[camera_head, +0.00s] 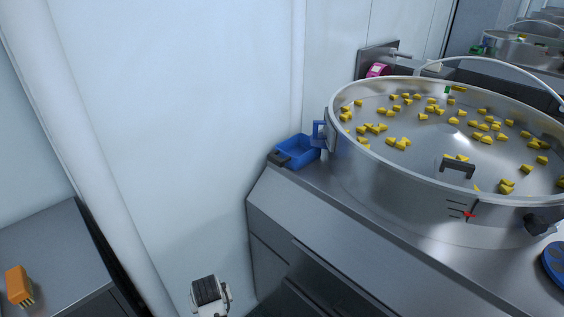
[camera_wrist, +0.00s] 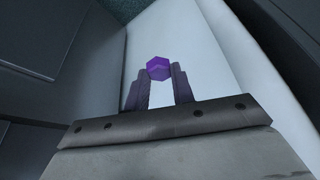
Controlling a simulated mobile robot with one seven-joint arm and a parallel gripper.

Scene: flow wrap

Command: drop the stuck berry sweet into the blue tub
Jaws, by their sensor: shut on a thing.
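A small purple berry sweet (camera_wrist: 158,68) sits between the two fingertips of my gripper (camera_wrist: 159,76) in the wrist view. The fingers are shut on it, and a pale surface lies behind it. In the head view, part of my arm (camera_head: 209,292) shows at the bottom; the fingertips and the sweet cannot be made out there. The blue tub (camera_head: 297,152) stands at the back left corner of the metal counter, beside the large bowl. My arm is below and to the left of the tub in that picture, well apart from it.
A large round metal bowl (camera_head: 420,178) with several yellow sweets stands on the counter (camera_head: 290,215). A blue round thing (camera_head: 554,262) is at the right edge. An orange brush-like thing (camera_head: 19,286) lies on a grey surface at lower left. White wall panels stand behind.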

